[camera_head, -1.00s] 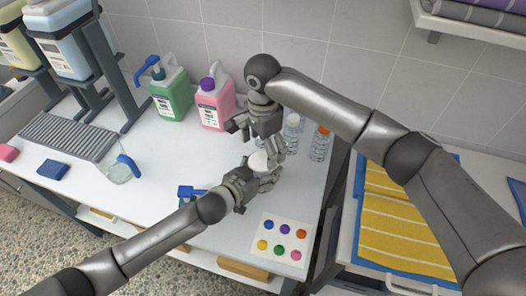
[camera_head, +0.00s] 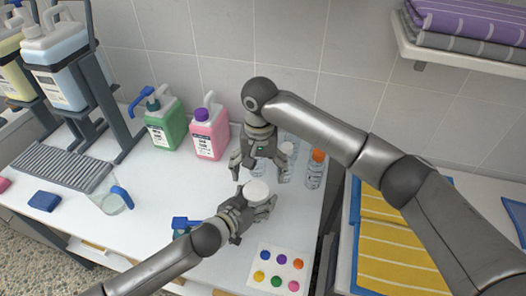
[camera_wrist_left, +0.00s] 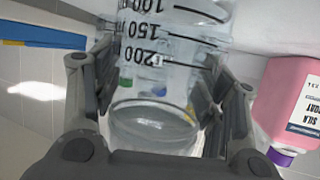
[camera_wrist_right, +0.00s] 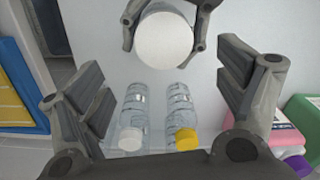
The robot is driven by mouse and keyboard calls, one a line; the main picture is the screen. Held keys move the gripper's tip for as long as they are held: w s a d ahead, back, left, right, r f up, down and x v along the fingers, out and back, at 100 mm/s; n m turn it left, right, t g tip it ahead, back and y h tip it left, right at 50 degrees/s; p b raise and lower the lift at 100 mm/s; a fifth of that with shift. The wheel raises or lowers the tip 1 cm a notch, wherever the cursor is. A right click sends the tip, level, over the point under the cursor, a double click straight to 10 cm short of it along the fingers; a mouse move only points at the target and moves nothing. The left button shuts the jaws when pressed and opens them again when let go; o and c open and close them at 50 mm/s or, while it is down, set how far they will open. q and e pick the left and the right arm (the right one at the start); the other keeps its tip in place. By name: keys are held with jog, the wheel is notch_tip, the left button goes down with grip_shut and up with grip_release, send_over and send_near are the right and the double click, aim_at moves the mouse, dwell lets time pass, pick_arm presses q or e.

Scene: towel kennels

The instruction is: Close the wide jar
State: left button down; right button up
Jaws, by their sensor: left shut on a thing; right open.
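The wide jar is clear with printed graduations, and it fills the middle of the left wrist view (camera_wrist_left: 165,75). My left gripper (camera_head: 256,208) is shut around its side. A round white lid (camera_head: 257,190) lies over the jar's top; it faces me as a white disc in the right wrist view (camera_wrist_right: 164,40). I cannot tell how tightly it sits. My right gripper (camera_head: 260,174) is open and empty, just above and behind the lid. Its spread fingers also show in the right wrist view (camera_wrist_right: 160,85), with the lid beyond them.
Clear bottles with white (camera_wrist_right: 131,138) and yellow-orange caps (camera_wrist_right: 186,138) stand behind the grippers. Pink (camera_head: 209,132) and green (camera_head: 166,128) jugs stand by the wall. A sheet of coloured dots (camera_head: 277,270) lies in front.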

aim_at(256, 190)
jog(key=n, duration=0.4)
jog(key=shift+d+r+n, duration=0.1)
jog(key=shift+r+n, duration=0.25)
jog(key=shift+n, duration=0.05)
jog(key=n, duration=0.4)
jog(key=shift+w+r, duration=0.1)
jog(key=shift+r, duration=0.3)
jog(key=n, duration=0.4)
jog(key=shift+w+d+r+n+y, duration=0.1)
jog(key=shift+d+r+n+y, duration=0.05)
jog(key=shift+r+n+y, duration=0.2)
jog(key=r+n, duration=0.1)
jog(key=n, duration=0.7)
jog(key=r+n, duration=0.1)
jog(key=n, duration=0.6)
jog(key=r+n+g, duration=0.1)
jog(key=n, duration=0.7)
jog(key=shift+w+d+r+n+y, duration=0.2)
jog(key=shift+d+r+n+y, duration=0.15)
jog(key=shift+r, duration=0.05)
jog(key=f, duration=0.4)
jog(key=a+f, duration=0.1)
jog(key=f, duration=0.3)
jog(key=s+f, duration=0.1)
jog(key=f, duration=0.3)
jog(key=shift+s+a, duration=0.1)
jog(key=shift+a, duration=0.25)
